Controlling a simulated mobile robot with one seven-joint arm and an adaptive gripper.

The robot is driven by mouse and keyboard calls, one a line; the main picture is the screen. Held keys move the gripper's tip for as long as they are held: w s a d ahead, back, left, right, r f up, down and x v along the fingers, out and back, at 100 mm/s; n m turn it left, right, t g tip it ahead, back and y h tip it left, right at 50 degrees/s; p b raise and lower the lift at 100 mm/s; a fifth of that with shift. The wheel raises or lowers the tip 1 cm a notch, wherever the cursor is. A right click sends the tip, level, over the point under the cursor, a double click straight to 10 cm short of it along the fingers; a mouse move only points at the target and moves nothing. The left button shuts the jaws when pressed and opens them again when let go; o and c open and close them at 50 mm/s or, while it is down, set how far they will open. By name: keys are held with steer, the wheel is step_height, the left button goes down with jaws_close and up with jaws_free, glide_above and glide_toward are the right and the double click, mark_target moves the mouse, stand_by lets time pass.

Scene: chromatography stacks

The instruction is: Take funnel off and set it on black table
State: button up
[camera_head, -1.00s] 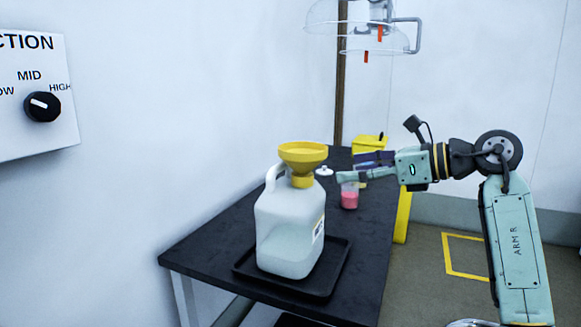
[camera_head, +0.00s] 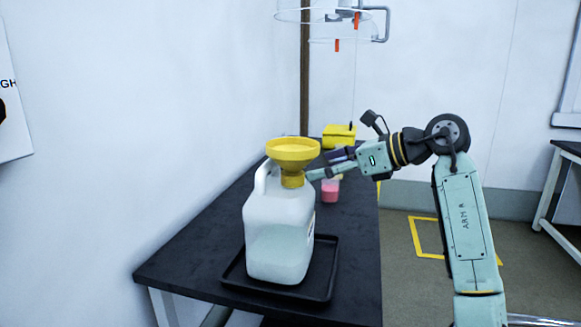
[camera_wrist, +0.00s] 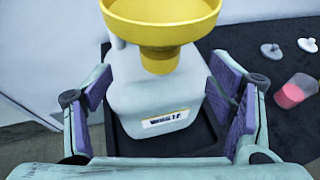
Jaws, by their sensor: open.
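A yellow funnel (camera_head: 293,154) sits in the mouth of a white translucent jug (camera_head: 279,225) that holds some liquid. The jug stands upright in a black tray (camera_head: 322,283) on the black table (camera_head: 190,260). My gripper (camera_head: 322,168) is open and empty, just right of the funnel's neck in the head view. In the wrist view the funnel (camera_wrist: 160,35) is ahead at the top, and the jug (camera_wrist: 155,95) with its label lies between and beyond the open purple-padded fingers (camera_wrist: 165,105). I cannot tell whether a finger touches anything.
A beaker of pink liquid (camera_head: 330,190) stands on the table behind the jug, near my gripper. In the wrist view two small pale lids (camera_wrist: 289,48) lie near the beaker. A yellow box (camera_head: 339,135) is at the far end. The table's left front is bare.

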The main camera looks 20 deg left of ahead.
mark_target(299, 172)
steer(key=p+x, duration=0.1)
steer(key=x, duration=0.7)
steer(key=shift+p, duration=0.3)
steer(key=shift+c, duration=0.6)
steer(key=c, duration=1.3)
